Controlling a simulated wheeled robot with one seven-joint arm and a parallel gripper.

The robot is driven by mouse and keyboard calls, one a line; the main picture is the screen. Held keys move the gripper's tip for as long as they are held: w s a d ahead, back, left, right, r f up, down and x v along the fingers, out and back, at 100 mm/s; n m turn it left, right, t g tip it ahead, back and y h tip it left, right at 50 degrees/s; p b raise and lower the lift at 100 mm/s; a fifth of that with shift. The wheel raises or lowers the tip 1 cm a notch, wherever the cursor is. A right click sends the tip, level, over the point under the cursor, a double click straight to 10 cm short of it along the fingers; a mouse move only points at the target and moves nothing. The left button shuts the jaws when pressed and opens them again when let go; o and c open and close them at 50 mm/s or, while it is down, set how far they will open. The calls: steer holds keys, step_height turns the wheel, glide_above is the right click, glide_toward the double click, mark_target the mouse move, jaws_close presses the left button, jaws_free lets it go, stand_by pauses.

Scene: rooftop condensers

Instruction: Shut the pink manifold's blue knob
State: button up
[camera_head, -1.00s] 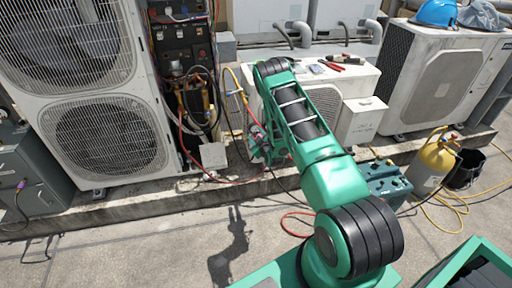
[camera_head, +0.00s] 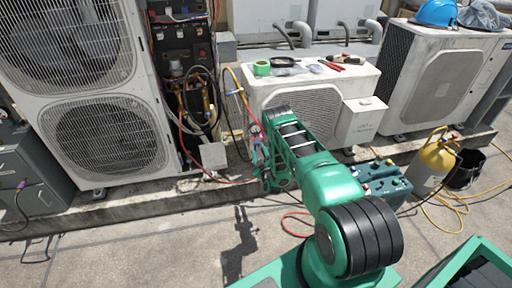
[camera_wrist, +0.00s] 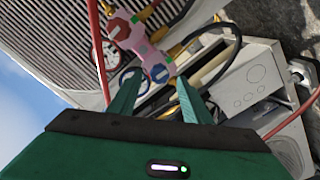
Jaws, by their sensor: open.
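The pink manifold (camera_wrist: 148,52) shows in the wrist view just beyond my open fingers, tilted across the picture, with hoses around it. In the head view the manifold (camera_head: 256,133) is small and hangs in front of the low condenser, partly hidden by my arm. My gripper (camera_wrist: 157,92) is open and empty, its two green fingers pointing towards the manifold's lower end. In the head view my gripper (camera_head: 268,178) is low, close to the manifold.
Red and yellow hoses (camera_head: 233,85) run beside the manifold. The low condenser (camera_head: 345,85) bears tape and tools on top. A yellow cylinder (camera_head: 435,160) and a teal pump-like box (camera_head: 385,187) stand at the right. The paving in front is mostly clear.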

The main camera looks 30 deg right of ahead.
mark_target(257, 146)
steer(key=shift+x, duration=2.5)
steer(key=c, duration=1)
